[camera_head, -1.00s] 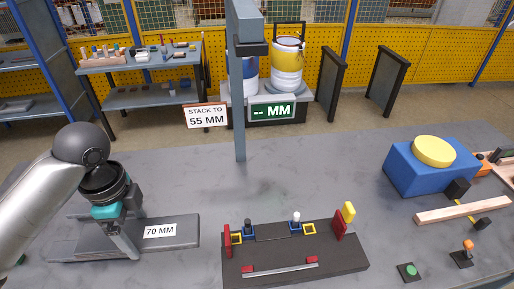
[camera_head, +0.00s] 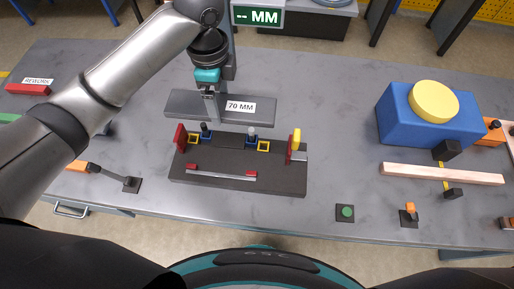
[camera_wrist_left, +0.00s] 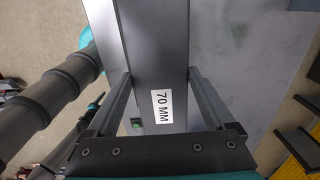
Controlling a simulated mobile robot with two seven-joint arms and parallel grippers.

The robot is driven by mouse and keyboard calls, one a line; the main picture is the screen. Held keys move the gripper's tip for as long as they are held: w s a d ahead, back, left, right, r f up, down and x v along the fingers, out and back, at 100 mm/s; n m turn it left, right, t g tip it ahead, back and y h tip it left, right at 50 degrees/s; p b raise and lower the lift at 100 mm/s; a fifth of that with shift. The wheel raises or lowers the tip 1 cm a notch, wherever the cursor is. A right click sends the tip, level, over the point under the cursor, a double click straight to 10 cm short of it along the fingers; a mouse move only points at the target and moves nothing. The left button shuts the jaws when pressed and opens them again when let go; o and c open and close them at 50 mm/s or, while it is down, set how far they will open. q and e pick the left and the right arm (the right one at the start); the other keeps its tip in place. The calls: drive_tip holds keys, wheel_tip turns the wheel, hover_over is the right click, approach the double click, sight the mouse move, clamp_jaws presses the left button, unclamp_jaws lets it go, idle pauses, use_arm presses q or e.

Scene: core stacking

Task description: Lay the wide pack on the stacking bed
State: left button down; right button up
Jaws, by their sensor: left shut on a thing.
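The wide pack (camera_head: 185,104) is a long grey slab with a white "70 MM" label. My left gripper (camera_head: 211,110) is shut on it near its middle, from above. In the left wrist view the pack (camera_wrist_left: 150,60) runs between the two fingers (camera_wrist_left: 163,100). The stacking bed (camera_head: 235,181) is a dark block with red end stops, yellow square frames and a yellow-topped lever at its right end. The pack is just behind the bed in the head view, roughly lined up with it; its height above the table cannot be told exactly. My right gripper is out of view.
A blue box (camera_head: 395,125) with a yellow dome stands at the right, with a pale wooden bar (camera_head: 440,174) before it. A green button (camera_head: 346,212) and an orange-tipped switch (camera_head: 409,215) are at the front right.

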use_arm(q)
drive_tip(key=shift+w+d, duration=0.1)
drive_tip(key=shift+d, duration=0.2)
drive_tip(key=b, duration=0.3)
hover_over(233, 151)
wheel_tip(233, 151, down, 15)
drive_tip(key=shift+f, duration=2.45)
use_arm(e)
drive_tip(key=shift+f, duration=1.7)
use_arm(q)
drive_tip(key=shift+b, duration=0.3)
unclamp_jaws()
drive_tip(key=shift+f, duration=0.2)
wheel_tip(233, 151, up, 12)
drive_tip(key=p, duration=0.2)
drive_tip(key=shift+r, duration=0.2)
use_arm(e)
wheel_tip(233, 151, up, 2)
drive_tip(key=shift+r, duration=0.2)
